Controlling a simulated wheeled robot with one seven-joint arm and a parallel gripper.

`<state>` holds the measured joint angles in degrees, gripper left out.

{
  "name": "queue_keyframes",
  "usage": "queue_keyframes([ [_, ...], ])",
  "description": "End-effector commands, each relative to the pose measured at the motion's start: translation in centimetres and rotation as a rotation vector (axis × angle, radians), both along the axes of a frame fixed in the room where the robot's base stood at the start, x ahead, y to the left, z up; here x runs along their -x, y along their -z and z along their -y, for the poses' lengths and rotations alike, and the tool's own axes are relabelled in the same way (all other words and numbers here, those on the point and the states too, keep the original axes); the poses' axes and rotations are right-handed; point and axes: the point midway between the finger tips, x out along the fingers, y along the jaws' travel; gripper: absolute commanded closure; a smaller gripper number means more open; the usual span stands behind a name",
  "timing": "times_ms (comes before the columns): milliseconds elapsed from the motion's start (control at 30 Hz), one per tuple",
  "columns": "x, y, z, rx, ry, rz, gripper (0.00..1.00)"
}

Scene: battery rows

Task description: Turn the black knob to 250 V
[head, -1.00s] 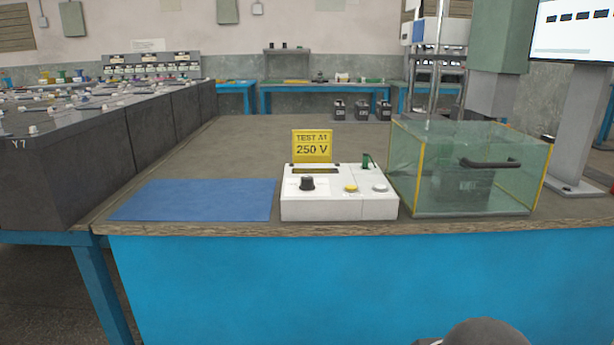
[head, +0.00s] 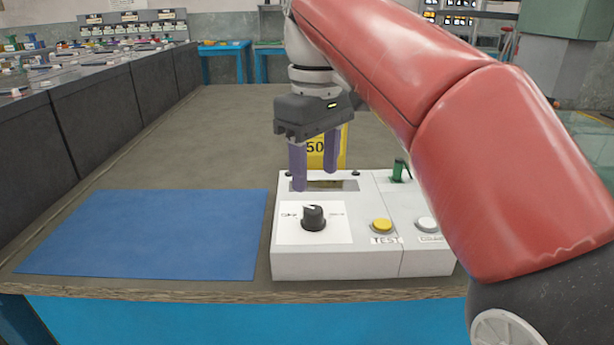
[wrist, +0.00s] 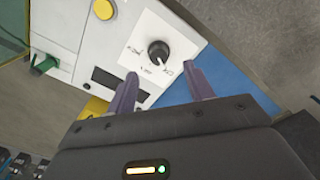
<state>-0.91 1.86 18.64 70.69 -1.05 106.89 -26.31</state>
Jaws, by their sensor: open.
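The black knob (head: 313,217) stands on a white label on the left part of the white tester box (head: 300,262). It also shows in the wrist view (wrist: 158,51), beyond the fingertips. My gripper (head: 315,180) is open and empty, with purple fingers pointing down, above and behind the knob and not touching it. In the wrist view the fingertips (wrist: 162,75) are spread apart. The yellow sign (head: 342,150) behind the box is mostly hidden by my gripper; only "50" shows. The dark display window (head: 335,185) is partly behind the fingers. The knob's scale text is too small to read.
A yellow TEST button (head: 381,226), a white button (head: 426,224) and a green lever (head: 400,171) are on the box's right part. A flat blue mat (head: 150,235) lies to the left. My red arm covers much of the right side.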

Motion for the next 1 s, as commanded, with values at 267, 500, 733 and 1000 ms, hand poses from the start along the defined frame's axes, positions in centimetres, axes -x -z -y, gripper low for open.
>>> queue_keyframes([
  [267,-0.2,1.8,-0.2,-0.002,-0.025,-0.016,0.48],
  [500,-0.2,5.6,-0.2,-0.002,-0.023,-0.015,0.48],
  [733,-0.2,7.3,-0.2,-0.003,-0.023,-0.014,0.48],
  [1000,-0.2,7.4,-0.2,-0.004,-0.023,-0.013,0.49],
])
